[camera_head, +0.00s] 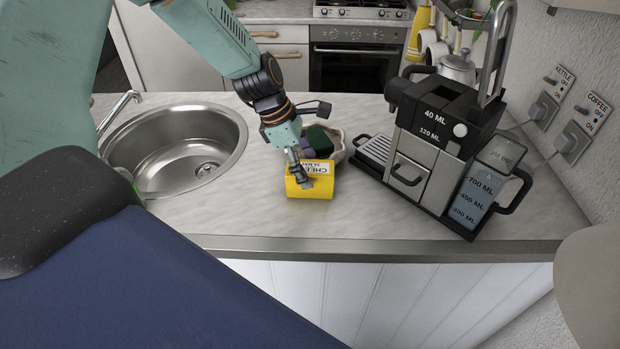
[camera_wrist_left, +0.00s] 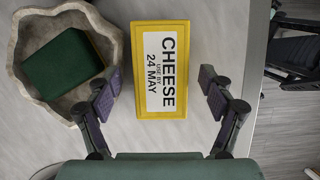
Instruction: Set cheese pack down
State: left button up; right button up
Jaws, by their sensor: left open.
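The yellow cheese pack (camera_head: 318,188) with a white label rests on the light grey counter, just in front of a shell-shaped bowl. In the left wrist view the cheese pack (camera_wrist_left: 182,70) lies ahead of my left gripper, label facing the camera. My left gripper (camera_head: 300,178) is over the pack in the head view. In the left wrist view its two fingers (camera_wrist_left: 160,90) are wide apart, one on each side of the pack, with a gap to each side. My right gripper is in neither view.
The bowl (camera_wrist_left: 28,75) holds a dark green block (camera_wrist_left: 62,65) beside the pack. A coffee machine (camera_head: 430,140) with a water tank (camera_head: 478,195) stands to the right. A sink (camera_head: 180,135) is at the left. The counter's front edge (camera_head: 350,245) is close; the counter between sink and pack is clear.

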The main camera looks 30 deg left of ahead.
pick_arm(q)
jog(key=shift+d+f, duration=0.15)
jog(key=shift+d, duration=0.05)
jog(key=shift+c, duration=0.2)
jog(key=shift+s+a, duration=0.1)
jog(key=shift+a, duration=0.05)
jog(key=c, duration=1.5)
